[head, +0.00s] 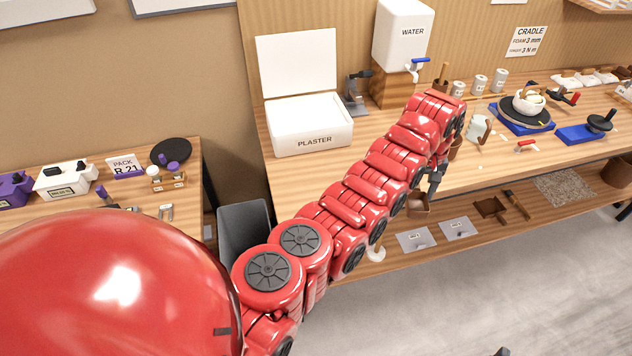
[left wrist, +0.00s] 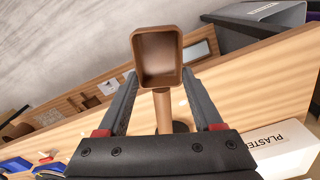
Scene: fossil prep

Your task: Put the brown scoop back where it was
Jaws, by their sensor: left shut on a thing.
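The brown scoop (left wrist: 157,58) is in my left gripper (left wrist: 160,92), with its squared hollow bowl beyond the fingertips and its round handle between the fingers. In the head view the scoop (head: 418,206) hangs over the front edge of the workbench, below my left gripper (head: 436,180), partly hidden by my arm. My right gripper does not show in either view.
The white PLASTER box (head: 312,138) stands open-lidded on the workbench, left of my left arm. The WATER tank (head: 403,38) is behind. A grey bin (head: 243,228) stands on the floor between the tables. The lower shelf (head: 465,213) holds cards and small brown items.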

